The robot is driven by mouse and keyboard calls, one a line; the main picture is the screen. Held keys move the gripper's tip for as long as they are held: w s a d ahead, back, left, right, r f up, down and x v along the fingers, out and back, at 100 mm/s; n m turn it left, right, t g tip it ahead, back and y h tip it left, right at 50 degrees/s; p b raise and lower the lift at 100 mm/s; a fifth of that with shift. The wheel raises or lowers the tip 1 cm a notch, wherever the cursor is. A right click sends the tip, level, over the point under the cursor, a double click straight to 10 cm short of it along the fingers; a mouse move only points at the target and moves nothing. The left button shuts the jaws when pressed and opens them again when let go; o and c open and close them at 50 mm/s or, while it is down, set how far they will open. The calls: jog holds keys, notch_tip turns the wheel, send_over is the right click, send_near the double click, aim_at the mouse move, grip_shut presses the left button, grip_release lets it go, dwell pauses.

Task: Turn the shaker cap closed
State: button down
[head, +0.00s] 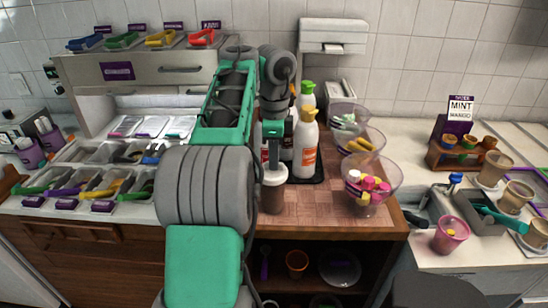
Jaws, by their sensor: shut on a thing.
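The shaker (272,198) stands upright on the wooden counter, left of the candy bowls. It has a brown body and a pale cap (275,177). My gripper (274,163) points straight down from above and is shut on the cap. The fingertips are small in this view and partly merge with the cap's top. I cannot tell from here how far the cap is turned.
Bottles with yellow (306,140) and green (307,88) tops stand on a dark tray just behind and right of the shaker. Clear bowls of candy (372,180) line the right side. Topping bins with coloured scoops (98,187) are at left. Bare counter (315,205) lies right of the shaker.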

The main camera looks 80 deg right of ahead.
jog(key=c, duration=1.5)
grip_release()
notch_tip(320, 180, up, 8)
jog(key=p, duration=0.7)
jog(key=shift+f, duration=0.1)
